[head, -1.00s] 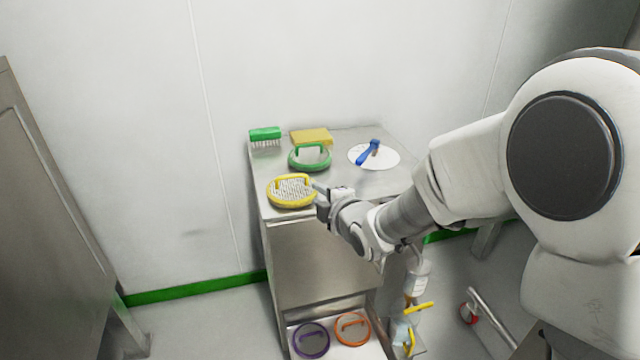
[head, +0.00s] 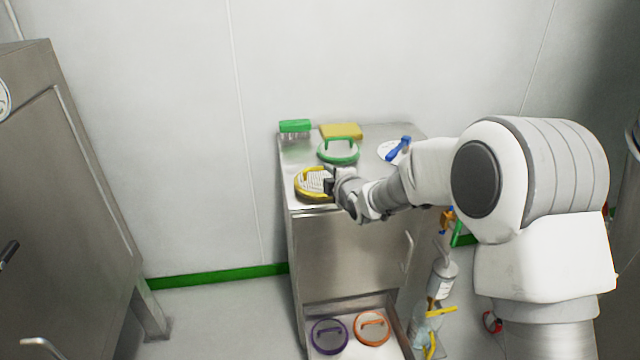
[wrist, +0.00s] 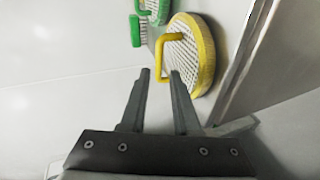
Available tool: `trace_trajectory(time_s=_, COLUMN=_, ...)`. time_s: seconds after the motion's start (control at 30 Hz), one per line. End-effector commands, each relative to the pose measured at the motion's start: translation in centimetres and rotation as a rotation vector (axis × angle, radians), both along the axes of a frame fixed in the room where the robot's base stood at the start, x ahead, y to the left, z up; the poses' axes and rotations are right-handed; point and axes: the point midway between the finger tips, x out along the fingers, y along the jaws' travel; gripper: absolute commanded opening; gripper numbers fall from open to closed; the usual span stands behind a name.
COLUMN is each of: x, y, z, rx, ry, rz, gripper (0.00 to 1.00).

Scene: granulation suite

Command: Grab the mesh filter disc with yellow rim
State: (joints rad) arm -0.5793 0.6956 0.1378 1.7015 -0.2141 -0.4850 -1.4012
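The mesh filter disc with yellow rim (head: 308,193) lies flat at the front left of the steel cabinet top, with a yellow loop handle standing up from it. In the wrist view the disc (wrist: 199,75) is just beyond my fingers, and its handle (wrist: 166,48) rises on the left side. My gripper (head: 330,181) is above the right part of the disc in the head view and hides some of it. The fingertips appear short of the handle.
Behind the disc are a green-rimmed disc (head: 338,157), a green brush (head: 295,127) and a yellow sponge (head: 341,131). A blue-handled tool (head: 398,148) lies on a white round at the right. Purple (head: 329,337) and orange (head: 372,329) discs sit on the lower shelf.

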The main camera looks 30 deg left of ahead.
Motion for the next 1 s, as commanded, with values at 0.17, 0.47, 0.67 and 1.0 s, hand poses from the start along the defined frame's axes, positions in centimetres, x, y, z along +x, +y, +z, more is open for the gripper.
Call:
trace_trajectory(time_s=0.17, x=0.8, y=1.0, z=-0.6, rx=0.002, ry=0.002, rz=0.0, gripper=0.3)
trace_trajectory(time_s=0.47, x=2.9, y=3.4, z=-1.5, rx=0.001, ry=-0.001, rz=0.0, gripper=0.3)
trace_trajectory(time_s=0.67, x=3.3, y=3.7, z=-1.6, rx=0.001, ry=-0.001, rz=0.0, gripper=0.3)
trace_trajectory(time_s=1.0, x=3.3, y=3.7, z=-1.6, rx=0.0, ry=0.0, rz=0.0, gripper=0.0)
